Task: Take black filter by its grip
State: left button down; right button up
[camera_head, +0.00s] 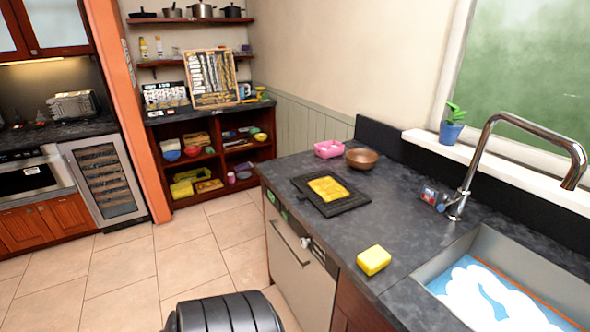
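A flat black rectangular piece, which looks like the black filter (345,204), lies on the dark stone counter (415,228). A yellow, cloth-like or sponge-like thing (328,188) lies on top of it and covers its middle. Its near right part is bare and looks ridged or slotted. I cannot make out a separate grip on it.
A yellow sponge (373,260) sits near the counter's front edge. A brown bowl (361,158) and a pink container (328,149) stand behind the filter. The sink (433,272) and tall faucet (484,140) are at right. Tiled floor (190,262) is open at left.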

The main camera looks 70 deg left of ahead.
aim_at(330, 194)
jog(key=u, duration=1.85)
